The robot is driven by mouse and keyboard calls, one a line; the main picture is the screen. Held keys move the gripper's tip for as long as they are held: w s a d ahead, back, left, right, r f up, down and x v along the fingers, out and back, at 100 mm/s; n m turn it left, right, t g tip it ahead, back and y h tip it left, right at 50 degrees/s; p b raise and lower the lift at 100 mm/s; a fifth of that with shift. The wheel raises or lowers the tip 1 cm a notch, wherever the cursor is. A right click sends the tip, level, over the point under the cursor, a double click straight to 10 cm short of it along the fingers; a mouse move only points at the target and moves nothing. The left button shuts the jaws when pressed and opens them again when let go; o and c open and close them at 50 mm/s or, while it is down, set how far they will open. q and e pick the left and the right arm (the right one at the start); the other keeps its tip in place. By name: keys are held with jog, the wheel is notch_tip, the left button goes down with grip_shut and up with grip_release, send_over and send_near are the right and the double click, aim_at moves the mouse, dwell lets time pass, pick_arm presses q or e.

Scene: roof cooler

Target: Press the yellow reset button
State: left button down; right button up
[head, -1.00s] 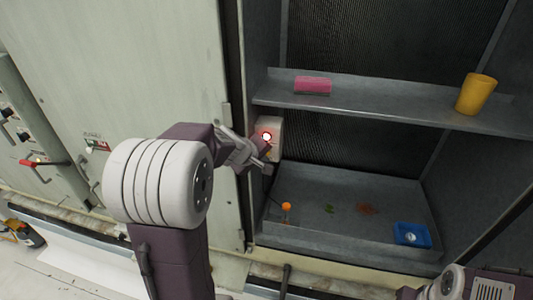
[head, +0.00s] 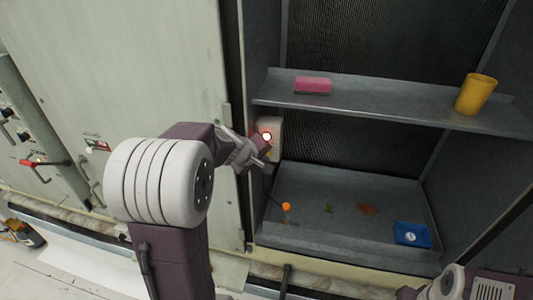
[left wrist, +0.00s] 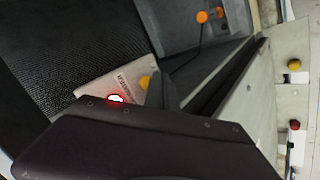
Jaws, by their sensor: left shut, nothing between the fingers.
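A pale control box (head: 275,126) with a glowing red-rimmed light (head: 267,136) sits on the left inner wall of the open cooler bay. In the left wrist view the box (left wrist: 112,82) shows printed lettering, the glowing light (left wrist: 115,99) and the yellow button (left wrist: 145,82). My left gripper (head: 264,160) is shut and empty, with its tips at the lower part of the box. In the left wrist view its dark finger (left wrist: 160,92) reaches up right beside the yellow button; whether they touch I cannot tell. In the head view the button is mostly hidden by the gripper.
A shelf (head: 390,112) above holds a pink block (head: 313,85) and a yellow cup (head: 475,94). The tray below (head: 340,235) holds an orange float (head: 286,206), leaves and a blue dish (head: 412,235). The bay's left door frame (head: 233,90) stands close to my left arm.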

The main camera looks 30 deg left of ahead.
pick_arm(q)
jog(key=shift+w+a, duration=0.1)
jog(key=shift+w, duration=0.3)
jog(key=shift+w+a, duration=0.1)
jog(key=shift+w, duration=0.3)
dwell(0.8)
jog(key=shift+s, duration=0.1)
jog(key=shift+s+d+b, duration=0.2)
jog(key=shift+s+b, duration=0.1)
jog(key=shift+s, duration=0.45)
jog(key=s, duration=0.2)
jog(key=s+d+b, duration=0.1)
jog(key=s, duration=0.2)
jog(key=shift+d, duration=0.1)
jog(key=shift+w, duration=0.15)
